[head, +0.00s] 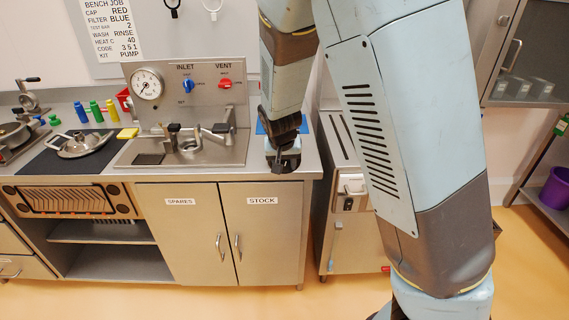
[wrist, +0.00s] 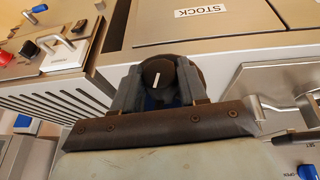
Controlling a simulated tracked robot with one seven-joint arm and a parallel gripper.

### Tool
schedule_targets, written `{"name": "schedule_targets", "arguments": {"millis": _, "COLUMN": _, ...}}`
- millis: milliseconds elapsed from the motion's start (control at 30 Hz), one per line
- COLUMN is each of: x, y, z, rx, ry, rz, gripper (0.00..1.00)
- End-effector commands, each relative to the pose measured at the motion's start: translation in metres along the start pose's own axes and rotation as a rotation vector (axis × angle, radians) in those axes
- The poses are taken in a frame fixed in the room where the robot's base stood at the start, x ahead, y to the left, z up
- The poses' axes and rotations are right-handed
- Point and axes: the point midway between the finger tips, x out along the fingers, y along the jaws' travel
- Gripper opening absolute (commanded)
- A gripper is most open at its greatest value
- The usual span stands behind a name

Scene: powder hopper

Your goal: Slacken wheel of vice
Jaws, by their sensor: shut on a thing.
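My gripper (head: 282,150) reaches down to the front right corner of the steel bench. In the wrist view its two grey fingers are closed around a dark round wheel (wrist: 158,76) with a white mark on its face. The wheel sits between the fingers, and its white mark is slightly tilted. A little blue shows between the fingers. The vice body is mostly hidden behind my gripper and fingers, so its jaws cannot be made out.
Cupboard doors marked STOCK (head: 262,230) are below. A steel cabinet (head: 350,225) stands right of the bench, across a narrow gap.

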Motion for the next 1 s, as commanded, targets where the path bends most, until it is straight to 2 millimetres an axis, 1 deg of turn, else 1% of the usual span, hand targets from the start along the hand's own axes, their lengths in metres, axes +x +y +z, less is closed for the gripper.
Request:
{"name": "schedule_targets", "arguments": {"millis": 367, "x": -0.0002, "y": -0.0003, "z": -0.0006, "rx": -0.002, "ry": 0.002, "rz": 0.005, "gripper": 0.12}}
{"name": "schedule_targets", "arguments": {"millis": 400, "x": -0.0002, "y": -0.0003, "z": -0.0007, "rx": -0.002, "ry": 0.002, "rz": 0.005, "gripper": 0.45}}
{"name": "schedule_targets", "arguments": {"millis": 600, "x": -0.0003, "y": -0.0002, "z": -0.0006, "rx": -0.002, "ry": 0.002, "rz": 0.005, "gripper": 0.64}}
{"name": "schedule_targets", "arguments": {"millis": 667, "x": -0.0003, "y": -0.0002, "z": -0.0006, "rx": -0.002, "ry": 0.002, "rz": 0.005, "gripper": 0.68}}
{"name": "schedule_targets", "arguments": {"millis": 867, "x": -0.0004, "y": -0.0002, "z": -0.0005, "rx": -0.002, "ry": 0.001, "rz": 0.005, "gripper": 0.68}}
{"name": "schedule_targets", "arguments": {"millis": 1000, "x": -0.0039, "y": -0.0007, "z": -0.0005, "rx": -0.002, "ry": 0.002, "rz": 0.004, "gripper": 0.68}}
